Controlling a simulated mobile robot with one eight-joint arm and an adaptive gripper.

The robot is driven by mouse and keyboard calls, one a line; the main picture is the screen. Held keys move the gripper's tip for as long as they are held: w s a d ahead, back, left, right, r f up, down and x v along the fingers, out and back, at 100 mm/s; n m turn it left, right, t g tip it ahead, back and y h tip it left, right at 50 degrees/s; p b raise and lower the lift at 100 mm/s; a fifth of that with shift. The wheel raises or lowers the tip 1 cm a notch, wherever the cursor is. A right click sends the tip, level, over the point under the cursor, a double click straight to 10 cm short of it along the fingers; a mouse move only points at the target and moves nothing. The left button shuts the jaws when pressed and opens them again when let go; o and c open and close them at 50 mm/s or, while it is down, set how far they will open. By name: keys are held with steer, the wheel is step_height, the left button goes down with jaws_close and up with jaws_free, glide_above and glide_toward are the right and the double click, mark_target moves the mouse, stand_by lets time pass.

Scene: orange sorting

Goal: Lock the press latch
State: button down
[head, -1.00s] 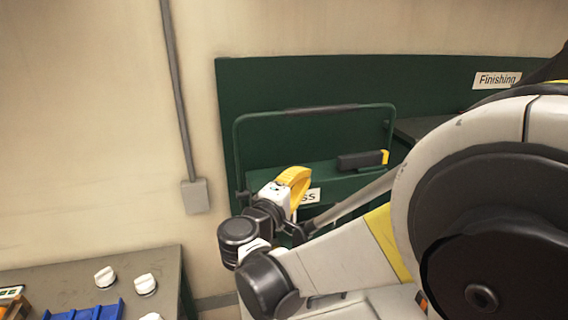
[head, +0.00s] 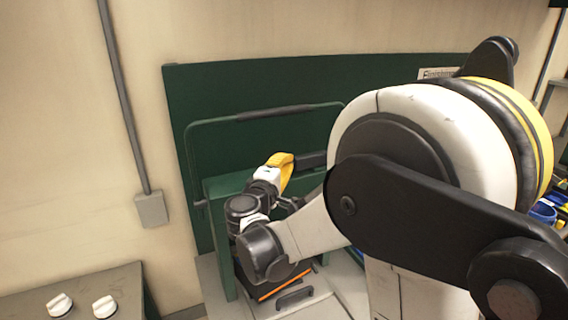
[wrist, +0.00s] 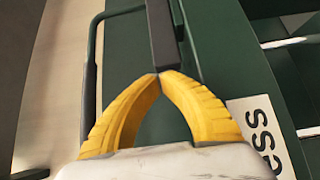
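The press (head: 222,190) is a dark green frame against a green panel, with a large bar handle (head: 262,116) arched over it. The latch (head: 312,160) is a dark bar on the press top; its right part is hidden behind my arm in the head view. In the wrist view the latch (wrist: 162,35) runs up from my fingertips. My gripper (head: 283,158) has yellow fingers and is at the latch's left end. In the wrist view my gripper (wrist: 158,76) has its fingertips together at the bar's near end. I cannot tell whether they touch it.
Below my wrist is a dark tray with an orange edge and a black handle (head: 294,297). A table (head: 115,283) with white knobs stands at lower left.

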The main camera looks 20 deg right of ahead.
steer(key=d+b, duration=0.1)
steer(key=d, duration=0.5)
steer(key=shift+a, duration=0.2)
